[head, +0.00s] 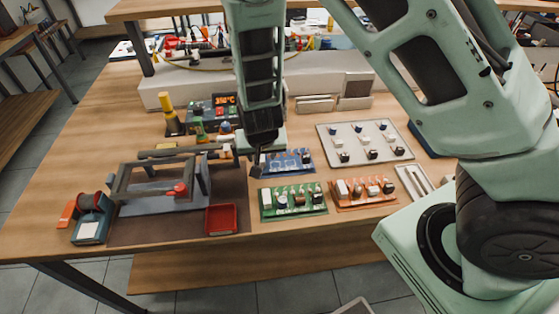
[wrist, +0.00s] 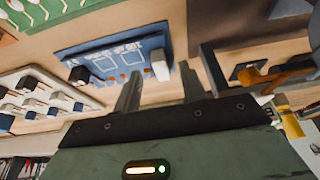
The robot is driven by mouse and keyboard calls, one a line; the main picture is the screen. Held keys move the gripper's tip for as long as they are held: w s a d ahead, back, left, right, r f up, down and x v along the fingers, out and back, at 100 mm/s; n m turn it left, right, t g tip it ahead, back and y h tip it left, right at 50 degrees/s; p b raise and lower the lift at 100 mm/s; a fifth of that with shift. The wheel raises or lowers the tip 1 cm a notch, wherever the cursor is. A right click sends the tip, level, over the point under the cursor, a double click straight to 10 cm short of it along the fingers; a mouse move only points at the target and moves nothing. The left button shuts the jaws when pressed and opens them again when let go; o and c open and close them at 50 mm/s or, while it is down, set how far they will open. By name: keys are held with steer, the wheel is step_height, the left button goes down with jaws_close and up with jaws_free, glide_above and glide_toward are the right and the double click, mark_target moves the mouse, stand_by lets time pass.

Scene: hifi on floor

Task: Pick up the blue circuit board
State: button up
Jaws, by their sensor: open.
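The blue circuit board (head: 290,161) lies on the wooden table, behind the green and orange boards. Its left part is partly hidden by my gripper (head: 258,160) in the head view. In the wrist view the blue board (wrist: 115,55) shows white printed outlines, a black part and a white part near its edge. My gripper (wrist: 158,85) is open with nothing between its two fingers. The fingers point toward the board and its white part, and I cannot tell whether they touch it.
A green board (head: 292,202) and an orange board (head: 362,193) lie in front. A grey tray of small parts (head: 364,143) is to the right. A board-holding frame (head: 160,185) and a red tray (head: 221,219) stand left. A soldering station (head: 212,113) is behind.

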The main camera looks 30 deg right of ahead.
steer(key=shift+x, duration=1.25)
jaws_close()
